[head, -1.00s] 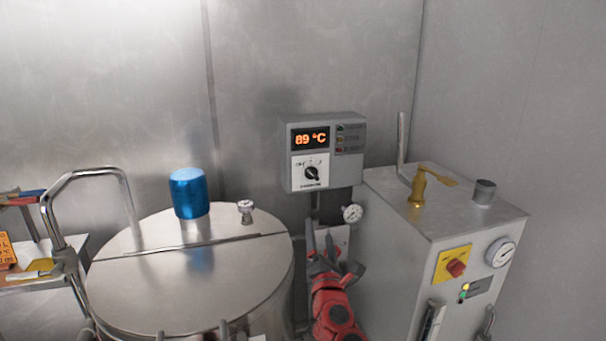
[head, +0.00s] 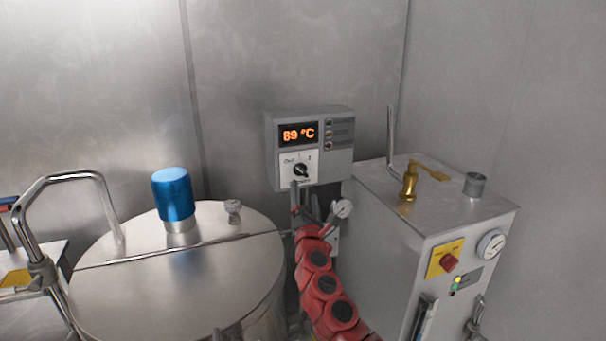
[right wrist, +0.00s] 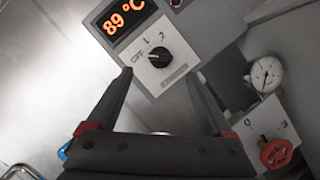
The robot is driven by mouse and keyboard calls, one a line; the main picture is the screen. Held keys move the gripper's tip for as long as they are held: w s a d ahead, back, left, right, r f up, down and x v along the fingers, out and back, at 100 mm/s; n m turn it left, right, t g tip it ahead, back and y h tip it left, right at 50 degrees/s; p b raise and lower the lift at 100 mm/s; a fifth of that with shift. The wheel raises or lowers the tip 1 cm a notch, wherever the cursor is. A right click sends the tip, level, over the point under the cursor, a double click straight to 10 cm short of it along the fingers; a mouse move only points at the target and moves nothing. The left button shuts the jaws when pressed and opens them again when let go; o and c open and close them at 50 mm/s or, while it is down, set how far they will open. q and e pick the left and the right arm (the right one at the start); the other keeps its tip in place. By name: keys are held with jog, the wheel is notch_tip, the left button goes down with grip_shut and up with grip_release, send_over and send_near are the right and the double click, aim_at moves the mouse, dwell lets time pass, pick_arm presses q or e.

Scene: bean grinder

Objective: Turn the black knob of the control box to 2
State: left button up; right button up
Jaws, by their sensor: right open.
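The grey control box (head: 338,165) hangs on the wall with an orange display reading 89 °C. Its black knob (head: 300,170) sits on a white plate below the display. In the right wrist view the knob (right wrist: 160,58) is in clear sight, with OFF, 1 and 2 printed around it. Its white mark appears to point toward OFF. My right gripper (head: 304,194) is just below the knob in the head view. In the right wrist view my right gripper (right wrist: 156,75) is open and empty, its fingertips either side of and short of the knob. My left gripper is not in view.
A round pressure gauge (head: 342,208) sits just right of my right gripper. A steel tank with a blue cap (head: 174,198) stands to the left. A grey cabinet (head: 390,240) with a brass valve (head: 409,182) stands close on the right. A red handwheel (right wrist: 276,153) shows in the right wrist view.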

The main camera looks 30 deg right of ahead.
aim_at(303, 174)
jog(key=x, duration=0.7)
jog(key=shift+d, duration=0.1)
jog(key=shift+w+d+r, duration=0.1)
jog(key=shift+w+d, duration=0.05)
jog(key=shift+w, duration=0.45)
jog(key=shift+c, duration=0.3)
